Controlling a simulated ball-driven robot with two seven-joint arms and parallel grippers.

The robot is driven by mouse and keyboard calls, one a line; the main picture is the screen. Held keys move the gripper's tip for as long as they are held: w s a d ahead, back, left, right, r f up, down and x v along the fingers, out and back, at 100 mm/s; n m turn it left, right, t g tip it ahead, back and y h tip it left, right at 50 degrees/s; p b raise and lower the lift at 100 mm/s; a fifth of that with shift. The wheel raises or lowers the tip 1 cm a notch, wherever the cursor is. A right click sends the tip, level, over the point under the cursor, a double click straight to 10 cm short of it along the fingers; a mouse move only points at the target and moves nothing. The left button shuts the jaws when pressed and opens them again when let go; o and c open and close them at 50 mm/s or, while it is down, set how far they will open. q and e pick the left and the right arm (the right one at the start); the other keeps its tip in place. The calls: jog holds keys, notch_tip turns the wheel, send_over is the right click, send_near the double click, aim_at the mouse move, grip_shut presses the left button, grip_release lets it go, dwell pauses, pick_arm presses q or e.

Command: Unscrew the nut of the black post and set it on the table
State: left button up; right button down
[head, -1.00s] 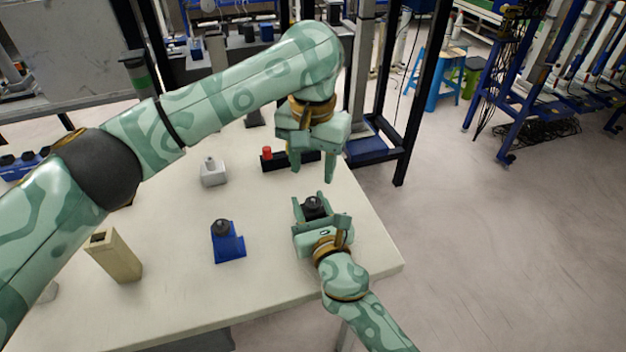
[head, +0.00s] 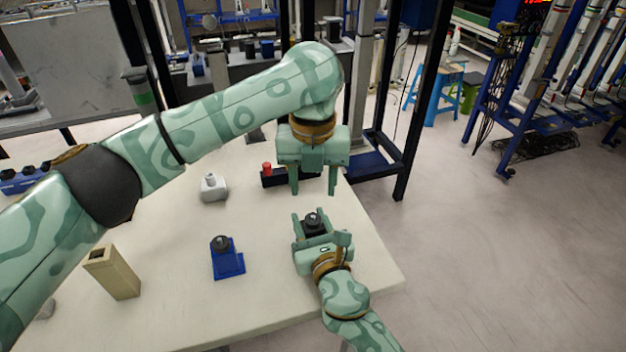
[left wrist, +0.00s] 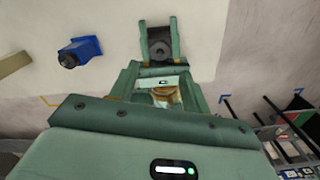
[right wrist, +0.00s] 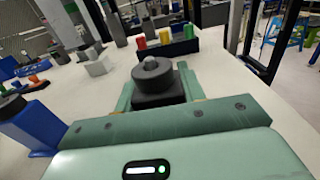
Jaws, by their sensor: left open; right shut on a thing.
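The black post (head: 315,231) stands at the table's right side, with a dark grey round nut (head: 313,217) on top. My right gripper (head: 310,216) is shut on the black post's block, one finger on each side. The right wrist view shows the block (right wrist: 158,98) between the fingers and the nut (right wrist: 152,72) with a small stud at its centre. My left gripper (head: 313,190) is open and empty, fingers pointing down, above the nut.
A blue post (head: 228,262) with a grey nut stands left of the black post. A light grey post (head: 213,188) is farther back. A black holder (head: 272,180) with coloured pieces lies behind my left gripper. A tan block (head: 112,272) stands front left. The front middle is clear.

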aim_at(313, 216)
pick_arm(q)
jog(key=shift+f+m, duration=0.15)
jog(key=shift+m, duration=0.15)
notch_tip(313, 216, down, 8)
jog(key=shift+r, duration=0.15)
jog(key=c, duration=1)
jog(key=n, duration=1.2)
jog(key=shift+n, duration=0.3)
jog(key=n, duration=0.6)
jog(key=shift+r, duration=0.1)
jog(key=n, duration=0.7)
jog(key=shift+r, duration=0.2)
